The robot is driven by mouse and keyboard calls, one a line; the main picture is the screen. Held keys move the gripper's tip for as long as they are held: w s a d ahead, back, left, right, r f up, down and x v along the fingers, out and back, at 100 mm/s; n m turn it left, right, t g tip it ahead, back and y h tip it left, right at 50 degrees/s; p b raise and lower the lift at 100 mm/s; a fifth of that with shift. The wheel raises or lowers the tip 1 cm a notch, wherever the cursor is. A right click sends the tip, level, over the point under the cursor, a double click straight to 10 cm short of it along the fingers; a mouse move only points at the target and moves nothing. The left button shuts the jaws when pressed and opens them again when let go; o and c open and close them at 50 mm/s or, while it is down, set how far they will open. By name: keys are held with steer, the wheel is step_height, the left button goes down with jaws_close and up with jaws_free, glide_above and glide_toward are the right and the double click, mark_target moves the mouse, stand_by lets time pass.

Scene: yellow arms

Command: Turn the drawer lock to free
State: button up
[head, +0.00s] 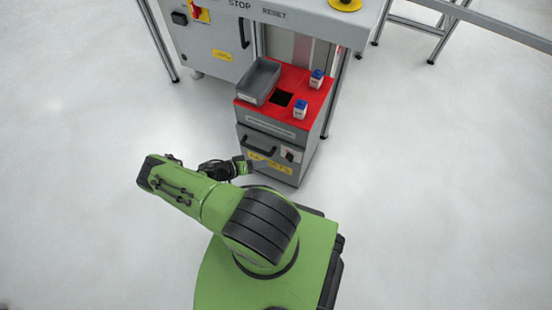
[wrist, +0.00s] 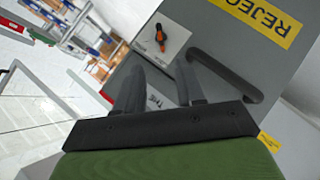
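The drawer lock is a small knob with an orange part and a black part (wrist: 160,38) on a pale plate (wrist: 172,30) in the wrist view. In the head view the lock plate (head: 291,155) is on the right of the grey drawer front. My gripper (wrist: 159,64) has its two dark fingers apart with nothing between them. The knob appears beyond the fingertips, apart from them.
A black bar handle (head: 259,147) is beside the lock; it shows close to the right finger in the wrist view (wrist: 228,75). A yellow label (wrist: 257,18) is on the drawer front. The red cabinet top (head: 318,97) bears a grey bin (head: 258,80) and two small bottles.

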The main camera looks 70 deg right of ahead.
mark_target(287, 159)
steer(key=b+x, duration=0.3)
steer(key=x, duration=1.1)
steer(key=shift+s+d+b, duration=0.1)
steer(key=shift+d+b, duration=0.05)
steer(key=shift+b, duration=0.25)
jaws_close()
